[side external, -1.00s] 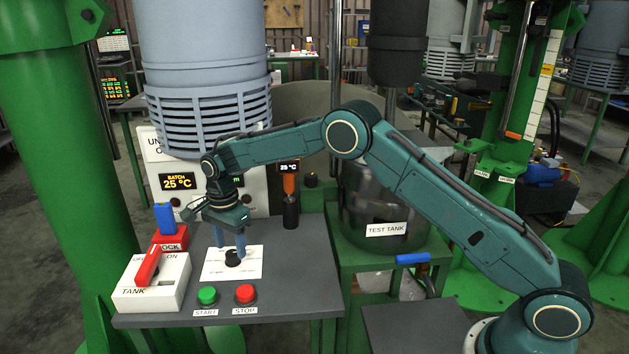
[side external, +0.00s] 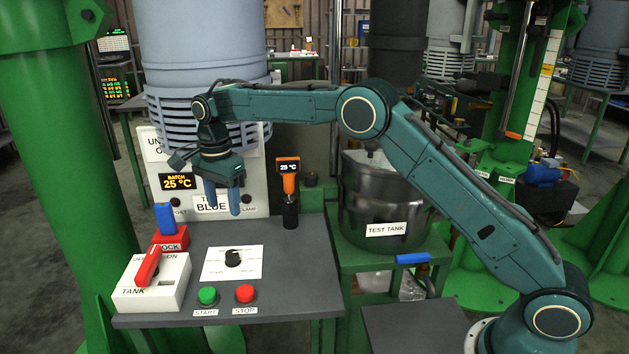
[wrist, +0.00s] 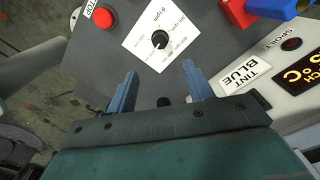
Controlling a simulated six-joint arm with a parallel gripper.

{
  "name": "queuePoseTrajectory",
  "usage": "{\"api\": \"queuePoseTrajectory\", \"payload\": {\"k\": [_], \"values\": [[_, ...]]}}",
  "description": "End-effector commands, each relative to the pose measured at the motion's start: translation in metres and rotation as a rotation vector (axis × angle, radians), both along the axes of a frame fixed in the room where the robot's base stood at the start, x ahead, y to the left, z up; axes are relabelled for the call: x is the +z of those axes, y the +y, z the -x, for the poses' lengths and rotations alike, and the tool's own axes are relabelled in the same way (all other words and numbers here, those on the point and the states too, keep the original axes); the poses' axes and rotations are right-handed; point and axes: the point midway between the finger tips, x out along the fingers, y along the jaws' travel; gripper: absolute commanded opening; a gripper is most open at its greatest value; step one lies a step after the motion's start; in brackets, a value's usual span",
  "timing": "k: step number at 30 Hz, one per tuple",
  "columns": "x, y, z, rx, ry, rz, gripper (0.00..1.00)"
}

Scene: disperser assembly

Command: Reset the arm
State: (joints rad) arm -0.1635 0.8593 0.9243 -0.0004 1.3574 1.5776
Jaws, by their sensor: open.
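My gripper (side external: 222,198) hangs pointing down above the grey control table (side external: 300,262), in front of the display panel. Its two blue fingers are apart with nothing between them. A black knob (side external: 232,258) on a white dial card (side external: 250,270) lies below the fingers, clear of them. In the wrist view my gripper (wrist: 160,85) is open, and the black knob (wrist: 160,39) shows beyond the fingertips.
The red-handled tank switch (side external: 148,266), blue-and-red lock (side external: 165,222), green start button (side external: 207,296) and red stop button (side external: 245,293) are on the table. An orange thermometer (side external: 288,178) stands at its back. The test tank (side external: 385,200) is right; a grey-blue slotted housing (side external: 205,50) hangs behind.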

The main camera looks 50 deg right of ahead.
Motion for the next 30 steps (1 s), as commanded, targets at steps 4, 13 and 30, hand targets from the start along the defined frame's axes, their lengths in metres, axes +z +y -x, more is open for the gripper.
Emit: {"api": "queuePoseTrajectory", "payload": {"k": [4, 13, 30], "values": [[0.0, 0.0, 0.0, 0.0, 0.0, 0.0, 0.52], [0.01, -0.003, 0.004, 0.024, -0.012, -0.002, 0.52], [0.105, -0.036, 0.08, 0.346, -0.126, 0.007, 0.52]]}}
